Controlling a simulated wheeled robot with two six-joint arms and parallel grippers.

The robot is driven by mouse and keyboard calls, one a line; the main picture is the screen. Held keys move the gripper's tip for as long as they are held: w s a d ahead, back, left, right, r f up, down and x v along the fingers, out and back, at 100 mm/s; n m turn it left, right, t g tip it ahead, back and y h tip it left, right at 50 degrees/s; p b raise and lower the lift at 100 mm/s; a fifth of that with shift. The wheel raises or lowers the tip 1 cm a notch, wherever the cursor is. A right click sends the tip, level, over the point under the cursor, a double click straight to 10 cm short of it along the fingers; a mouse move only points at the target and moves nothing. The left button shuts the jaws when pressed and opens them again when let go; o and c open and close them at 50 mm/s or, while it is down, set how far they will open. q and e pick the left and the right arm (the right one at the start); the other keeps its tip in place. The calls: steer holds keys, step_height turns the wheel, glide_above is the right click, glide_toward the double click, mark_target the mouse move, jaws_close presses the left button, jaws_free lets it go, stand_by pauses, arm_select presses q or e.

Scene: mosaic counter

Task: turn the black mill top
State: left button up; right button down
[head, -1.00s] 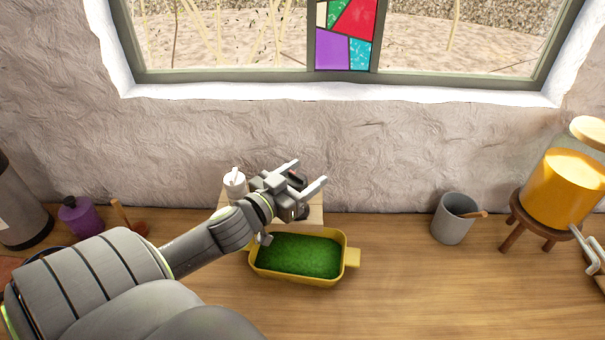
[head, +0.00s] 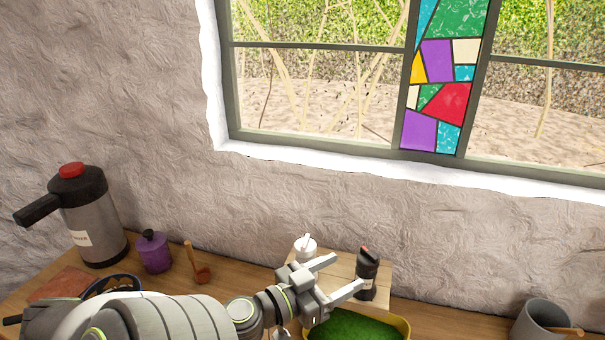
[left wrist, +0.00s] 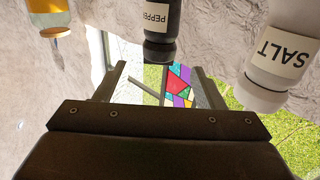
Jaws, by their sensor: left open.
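The black pepper mill (head: 367,276) stands upright on a light wooden board (head: 340,264), with a small reddish mark at its top. My left gripper (head: 347,272) is open and empty, its fingertips just left of and close to the mill; I cannot tell whether they touch it. In the left wrist view, which is upside down, the black mill (left wrist: 161,30) with its PEPPER label hangs top downward, in line with the space between the open fingers (left wrist: 158,75). The white salt mill (head: 305,248) stands left of it and shows in the wrist view (left wrist: 282,50). My right gripper is not in view.
A yellow dish with green filling (head: 352,327) sits in front of the board. A grey cup (head: 540,320) stands at right. The wall and window are behind.

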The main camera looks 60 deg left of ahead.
arm_select(q)
steer(key=s, duration=0.7)
steer(key=shift+s+b, duration=0.35)
steer(key=shift+b, duration=0.05)
